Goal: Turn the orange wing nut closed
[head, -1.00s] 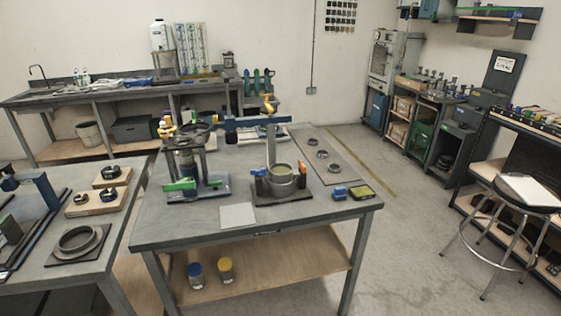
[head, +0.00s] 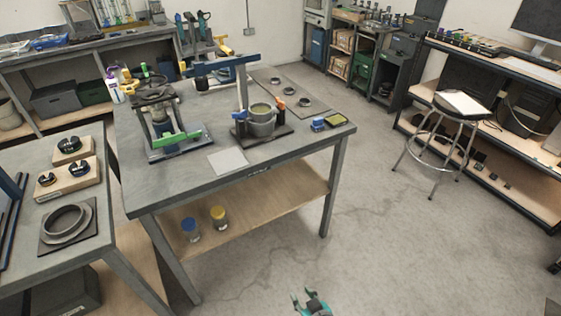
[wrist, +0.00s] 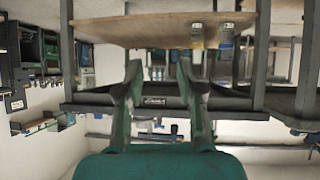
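A small orange part (head: 281,104) shows at the right side of a grey round pot (head: 262,121) on the middle table. It looks like the orange wing nut, but it is too small to tell its shape or how far it is turned. The pot stands on a dark base plate beneath a grey post with a blue cross arm. My gripper (head: 312,302) is low at the bottom edge of the head view, in front of the table and well away from the pot. In the wrist view my green gripper (wrist: 160,75) has its fingers apart with nothing between them.
The middle table (head: 185,188) also bears a press-like stand (head: 165,135) with a green part, a pale sheet (head: 228,161) and a blue block (head: 318,125). Two jars stand on its lower shelf (head: 270,200). A stool (head: 440,135) stands right; floor between is clear.

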